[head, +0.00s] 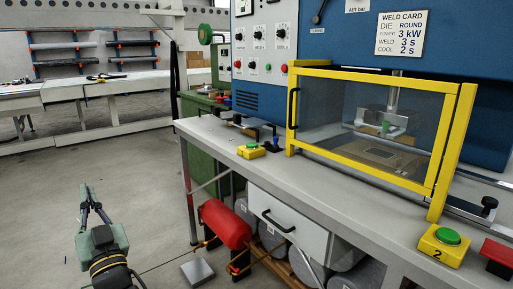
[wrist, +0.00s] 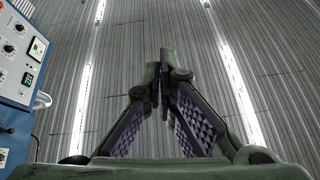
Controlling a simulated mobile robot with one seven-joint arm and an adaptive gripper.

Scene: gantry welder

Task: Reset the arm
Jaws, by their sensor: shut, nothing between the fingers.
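My gripper (head: 85,205) is at the lower left of the head view, raised over the floor and pointing up. It is clear of the welding bench. In the wrist view my gripper (wrist: 161,75) has its green and dark fingers closed together at the tips, with nothing between them. Behind it that view shows the corrugated ceiling with bright light strips.
The grey welding bench (head: 222,138) stands at the right with a yellow-framed guard (head: 365,165) and a blue control cabinet (head: 262,103). A red cylinder (head: 226,224) is under it. A white workbench (head: 120,85) is at the back left. Open floor lies between.

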